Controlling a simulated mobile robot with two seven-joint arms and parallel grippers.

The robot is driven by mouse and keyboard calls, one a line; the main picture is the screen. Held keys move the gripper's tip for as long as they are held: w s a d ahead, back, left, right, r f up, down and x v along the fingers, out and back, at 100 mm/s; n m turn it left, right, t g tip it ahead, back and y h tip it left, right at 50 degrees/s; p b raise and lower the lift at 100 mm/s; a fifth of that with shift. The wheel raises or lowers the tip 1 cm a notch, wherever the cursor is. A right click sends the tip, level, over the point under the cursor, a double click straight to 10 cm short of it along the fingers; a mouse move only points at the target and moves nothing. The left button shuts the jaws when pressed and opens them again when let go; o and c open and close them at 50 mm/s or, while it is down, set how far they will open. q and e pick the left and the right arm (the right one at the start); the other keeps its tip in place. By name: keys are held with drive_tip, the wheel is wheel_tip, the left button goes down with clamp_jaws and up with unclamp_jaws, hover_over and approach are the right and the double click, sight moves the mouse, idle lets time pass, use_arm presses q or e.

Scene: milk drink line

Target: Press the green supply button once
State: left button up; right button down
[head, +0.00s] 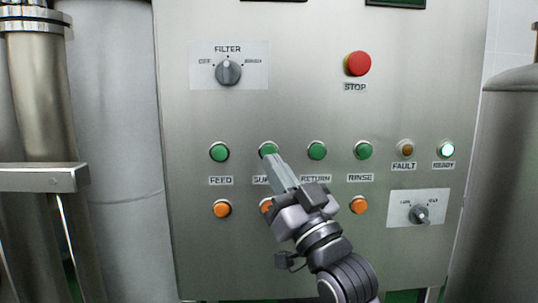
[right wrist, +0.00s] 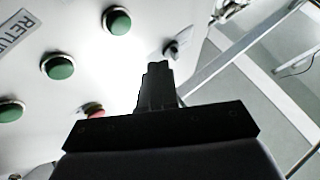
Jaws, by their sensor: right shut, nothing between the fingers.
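The green supply button (head: 268,148) is on the steel control panel, second from the left in the green row. Its label below is partly covered by my right gripper. My right gripper (head: 272,160) is shut and empty, with its fingertips at the lower edge of this button in the head view. I cannot tell whether the tips touch it. In the right wrist view the shut fingers (right wrist: 156,75) point towards the panel. Several green buttons show there, one of them (right wrist: 58,66) left of the fingers; I cannot tell which is supply. My left gripper is not in view.
Green feed (head: 219,152), return (head: 317,151) and rinse (head: 364,150) buttons share the row. Orange buttons (head: 222,209) sit below, one partly hidden by my gripper. A red stop button (head: 359,63) and filter knob (head: 228,73) are above. The ready lamp (head: 447,150) is lit.

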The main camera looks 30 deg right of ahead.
drive_tip(key=shift+w+d, duration=0.45)
drive_tip(key=shift+w, duration=0.25)
drive_tip(key=shift+w+d, duration=0.4)
drive_tip(key=shift+w, duration=0.3)
drive_tip(key=shift+w+d, duration=0.45)
drive_tip(key=shift+w, duration=0.25)
idle(0.3)
drive_tip(key=shift+w, duration=0.1)
drive_tip(key=shift+w+d, duration=0.2)
drive_tip(key=shift+w, duration=0.05)
drive_tip(key=shift+w+d, duration=0.25)
drive_tip(key=shift+w, duration=0.15)
idle(0.8)
drive_tip(key=shift+s+a+p, duration=0.1)
drive_tip(key=shift+s+p, duration=0.05)
drive_tip(key=shift+p, duration=0.15)
drive_tip(key=shift+s+a, duration=0.35)
drive_tip(key=shift+s, duration=0.25)
